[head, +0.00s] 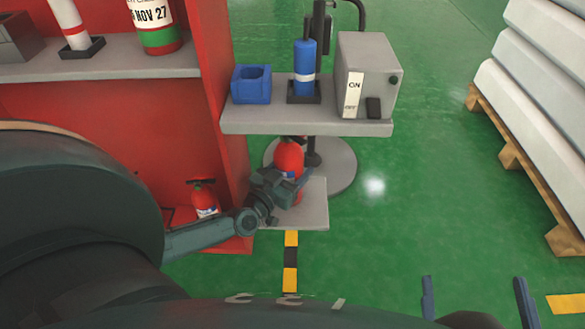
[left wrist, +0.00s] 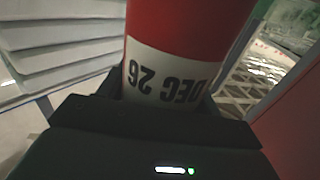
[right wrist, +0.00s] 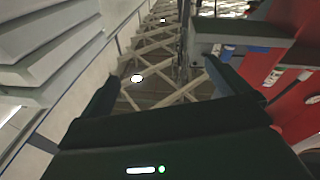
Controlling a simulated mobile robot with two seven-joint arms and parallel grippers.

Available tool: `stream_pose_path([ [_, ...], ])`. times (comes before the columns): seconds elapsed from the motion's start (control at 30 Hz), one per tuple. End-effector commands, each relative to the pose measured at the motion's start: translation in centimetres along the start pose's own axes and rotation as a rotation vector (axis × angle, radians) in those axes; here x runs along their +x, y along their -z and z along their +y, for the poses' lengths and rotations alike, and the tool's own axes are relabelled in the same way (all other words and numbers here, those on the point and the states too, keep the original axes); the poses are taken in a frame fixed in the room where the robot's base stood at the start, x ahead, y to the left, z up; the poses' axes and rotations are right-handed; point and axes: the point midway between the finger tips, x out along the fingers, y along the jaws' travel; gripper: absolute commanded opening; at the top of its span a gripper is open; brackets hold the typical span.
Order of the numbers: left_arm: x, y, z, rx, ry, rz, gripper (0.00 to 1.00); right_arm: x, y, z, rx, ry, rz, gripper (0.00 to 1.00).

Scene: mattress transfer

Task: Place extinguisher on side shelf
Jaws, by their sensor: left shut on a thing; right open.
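My left gripper (head: 283,188) is shut on a red fire extinguisher (head: 288,157). In the left wrist view the extinguisher (left wrist: 172,40) fills the jaws, its white label reading "DEC 26" upside down. In the head view it is in front of the low grey plate (head: 314,214) of the side shelf, below the upper grey shelf (head: 300,128); its top is partly hidden by the shelf edge. I cannot tell whether its base touches the plate. A second extinguisher (head: 205,200) stands at the red cabinet's bottom. My right gripper (head: 475,302) is open and empty, low at the right.
The upper shelf carries a blue holder (head: 251,85), a blue cylinder (head: 304,68) and a grey box (head: 369,75). The red cabinet (head: 225,90) stands close on the left. Stacked mattresses on a pallet (head: 530,180) stand at the right. Green floor between is clear.

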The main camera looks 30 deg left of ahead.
Motion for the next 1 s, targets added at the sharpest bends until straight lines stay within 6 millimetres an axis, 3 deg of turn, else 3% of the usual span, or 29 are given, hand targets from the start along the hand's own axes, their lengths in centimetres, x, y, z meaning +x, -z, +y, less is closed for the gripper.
stream_pose_path([
  [0.07,0.1,0.0,-0.1,0.000,0.002,0.008,0.08,0.0,-0.1,0.0,0.003,0.000,0.001,1.00],
  [0.1,0.0,-0.3,0.0,-0.001,0.001,-0.001,0.66,0.0,0.0,0.0,0.004,0.000,0.001,1.00],
  [0.2,0.0,-0.3,0.0,-0.001,0.000,-0.001,0.73,0.0,0.0,0.0,0.004,0.000,0.000,1.00],
  [0.5,0.0,0.3,0.0,0.000,0.000,0.000,0.73,0.1,0.4,0.1,0.000,0.000,0.001,1.00],
  [0.57,-0.8,0.1,0.0,0.000,0.000,-0.004,0.73,0.1,0.5,0.1,-0.002,0.000,0.000,1.00],
  [1.0,-9.6,0.2,0.0,-0.001,0.000,-0.005,0.73,-0.1,-0.1,1.2,0.032,-0.026,-0.157,1.00],
])
